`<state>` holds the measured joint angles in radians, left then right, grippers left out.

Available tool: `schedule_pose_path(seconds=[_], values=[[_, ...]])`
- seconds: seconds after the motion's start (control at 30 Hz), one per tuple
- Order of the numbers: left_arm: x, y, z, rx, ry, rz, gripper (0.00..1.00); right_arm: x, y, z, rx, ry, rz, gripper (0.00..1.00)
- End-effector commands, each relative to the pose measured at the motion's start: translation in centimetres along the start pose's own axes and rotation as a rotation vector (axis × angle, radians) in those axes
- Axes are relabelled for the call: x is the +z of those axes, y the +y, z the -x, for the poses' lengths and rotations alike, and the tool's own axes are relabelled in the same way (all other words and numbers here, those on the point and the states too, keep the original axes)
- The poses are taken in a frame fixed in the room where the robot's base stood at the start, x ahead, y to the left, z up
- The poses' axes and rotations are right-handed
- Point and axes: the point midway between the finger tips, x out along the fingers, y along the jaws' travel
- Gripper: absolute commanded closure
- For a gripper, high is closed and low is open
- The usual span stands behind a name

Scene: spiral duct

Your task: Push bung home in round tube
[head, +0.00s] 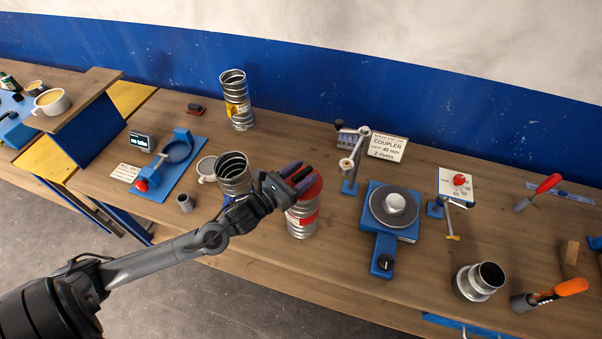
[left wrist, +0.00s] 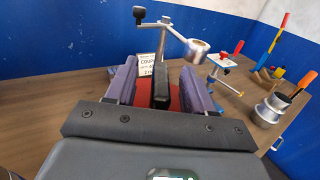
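A round spiral tube (head: 301,222) of ribbed metal with a red label stands upright at the front middle of the bench. The red bung (head: 314,187) is at its top, partly hidden by my left gripper; how deep it sits I cannot tell. My left gripper (head: 302,179) is right over the bung, its purple fingers apart. In the left wrist view the gripper (left wrist: 159,82) has a dark upright bar (left wrist: 160,90) between its fingers, with red bung surface (left wrist: 174,98) visible beside it. Gaps show between bar and fingers. My right gripper is not in view.
Another open ribbed tube (head: 233,174) stands just left of the gripper, and a taller one (head: 236,100) behind. A blue stand with a grey disc (head: 395,207) is to the right. A metal coupler (head: 479,281) stands at the front right. Bare bench lies between these.

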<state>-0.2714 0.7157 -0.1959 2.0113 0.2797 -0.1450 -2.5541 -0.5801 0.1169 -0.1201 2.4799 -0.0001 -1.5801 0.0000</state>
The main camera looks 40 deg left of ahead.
Motion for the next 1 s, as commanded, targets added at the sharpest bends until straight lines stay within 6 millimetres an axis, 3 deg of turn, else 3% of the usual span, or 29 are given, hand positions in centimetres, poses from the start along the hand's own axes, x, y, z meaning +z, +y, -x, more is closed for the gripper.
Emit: schedule_pose_path(seconds=[0.37,1.0], values=[[-0.2,0.0,0.9,0.0,0.003,-0.001,0.47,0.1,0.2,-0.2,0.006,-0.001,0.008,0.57],[-0.2,0.0,9.1,0.0,0.004,0.0,0.47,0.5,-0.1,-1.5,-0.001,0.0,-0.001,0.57]])
